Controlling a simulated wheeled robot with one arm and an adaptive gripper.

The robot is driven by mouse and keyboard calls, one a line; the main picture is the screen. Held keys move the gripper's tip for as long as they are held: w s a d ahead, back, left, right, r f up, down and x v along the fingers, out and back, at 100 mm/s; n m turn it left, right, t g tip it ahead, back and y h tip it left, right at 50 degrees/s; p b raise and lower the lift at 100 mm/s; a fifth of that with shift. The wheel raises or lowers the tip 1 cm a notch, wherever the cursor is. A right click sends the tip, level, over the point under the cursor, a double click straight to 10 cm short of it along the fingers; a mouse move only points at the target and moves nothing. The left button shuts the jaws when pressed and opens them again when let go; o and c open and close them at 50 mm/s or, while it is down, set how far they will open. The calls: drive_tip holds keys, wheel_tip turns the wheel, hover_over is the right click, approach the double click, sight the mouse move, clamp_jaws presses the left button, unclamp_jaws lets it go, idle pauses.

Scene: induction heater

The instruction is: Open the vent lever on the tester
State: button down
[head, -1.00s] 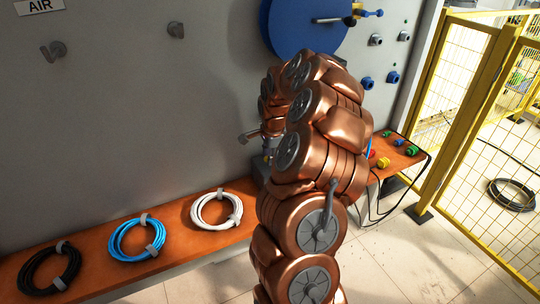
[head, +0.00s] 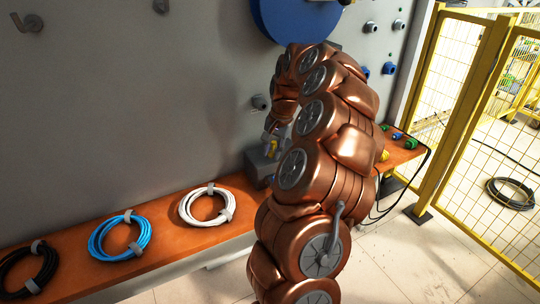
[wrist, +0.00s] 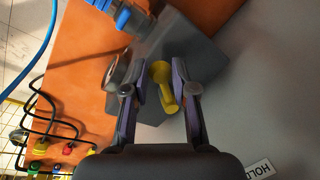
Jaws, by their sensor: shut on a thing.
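The tester is a grey block (wrist: 198,45) on the orange shelf in the wrist view. It also shows in the head view (head: 258,164), partly hidden behind my arm. Its yellow vent lever (wrist: 165,88) stands between my fingers in the wrist view, and a bit of yellow (head: 271,147) shows in the head view. My gripper (wrist: 160,82) is shut on the lever, one finger on each side. In the head view my gripper (head: 272,128) is small and mostly hidden by my arm.
White (head: 207,205), blue (head: 120,236) and black (head: 28,270) hose coils lie on the orange shelf (head: 165,212). Coloured fittings (head: 396,136) and black cables are at its right end. A yellow mesh fence (head: 465,120) stands at the right. A blue disc (head: 292,20) is on the wall.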

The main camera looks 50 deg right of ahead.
drive_tip(key=n, duration=0.2)
drive_tip(key=s+b, duration=0.1)
drive_tip(key=shift+d+f+n+y, duration=0.25)
drive_tip(key=shift+d+n+y, duration=0.05)
drive_tip(key=shift+d+n, duration=0.1)
drive_tip(key=shift+s+d+r+n+g+y, duration=0.1)
drive_tip(key=shift+s+d+n+g, duration=0.2)
drive_tip(key=shift+n, duration=0.5)
drive_tip(key=shift+s+d+f+n+g+y, duration=0.1)
drive_tip(key=shift+d+n, duration=0.3)
drive_tip(key=shift+n, duration=0.4)
drive_tip(key=shift+s+d+r+n+g+y, duration=0.1)
drive_tip(key=shift+s+d+n, duration=0.2)
drive_tip(key=shift+n, duration=0.5)
drive_tip(key=shift+d, duration=0.15)
drive_tip(key=c, duration=1)
unclamp_jaws()
drive_tip(key=shift+r, duration=0.1)
drive_tip(key=shift+o, duration=0.2)
drive_tip(key=shift+w, duration=0.1)
drive_tip(key=shift+r, duration=0.15)
wheel_tip(320, 180, up, 7)
drive_tip(key=d, duration=0.1)
drive_tip(key=shift+s, duration=0.35)
